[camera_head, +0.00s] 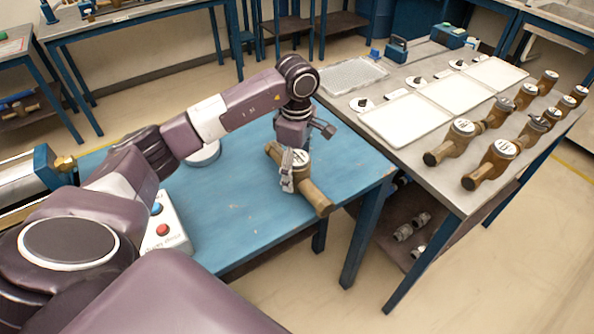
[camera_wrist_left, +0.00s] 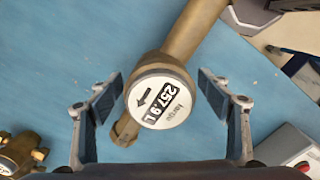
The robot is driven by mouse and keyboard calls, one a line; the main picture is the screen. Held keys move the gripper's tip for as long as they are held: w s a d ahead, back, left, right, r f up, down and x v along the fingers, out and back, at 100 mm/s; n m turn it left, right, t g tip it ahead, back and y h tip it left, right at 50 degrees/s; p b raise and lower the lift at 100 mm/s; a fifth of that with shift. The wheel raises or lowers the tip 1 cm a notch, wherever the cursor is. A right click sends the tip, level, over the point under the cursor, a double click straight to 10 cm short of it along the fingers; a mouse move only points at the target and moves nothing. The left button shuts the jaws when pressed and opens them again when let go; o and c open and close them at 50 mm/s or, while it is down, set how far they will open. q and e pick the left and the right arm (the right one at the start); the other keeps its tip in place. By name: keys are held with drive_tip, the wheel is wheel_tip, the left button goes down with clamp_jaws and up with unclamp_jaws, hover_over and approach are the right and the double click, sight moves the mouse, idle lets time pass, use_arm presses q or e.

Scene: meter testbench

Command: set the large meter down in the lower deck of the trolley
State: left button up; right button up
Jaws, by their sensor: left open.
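The large meter (camera_head: 314,194), a brass pipe body with a round white dial, lies on the blue bench (camera_head: 235,215). My left gripper (camera_head: 292,168) is over the meter and open, with one finger on each side of the dial in the wrist view (camera_wrist_left: 161,82). Gaps show between fingers and dial. A grey-topped unit with blue legs stands at right; its brown lower deck (camera_head: 385,225), partly hidden, holds several small fittings. My right gripper is not in view.
Several brass meters (camera_head: 495,158) and white trays (camera_head: 405,118) stand on the grey top. A control box (camera_head: 165,230) with a red button is on the blue bench at left, near a round white disc (camera_head: 203,154). Bare floor shows at lower right.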

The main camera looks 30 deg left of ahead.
use_arm(q)
drive_tip(key=shift+f, duration=0.7)
clamp_jaws()
drive_tip(key=shift+w+r, duration=0.15)
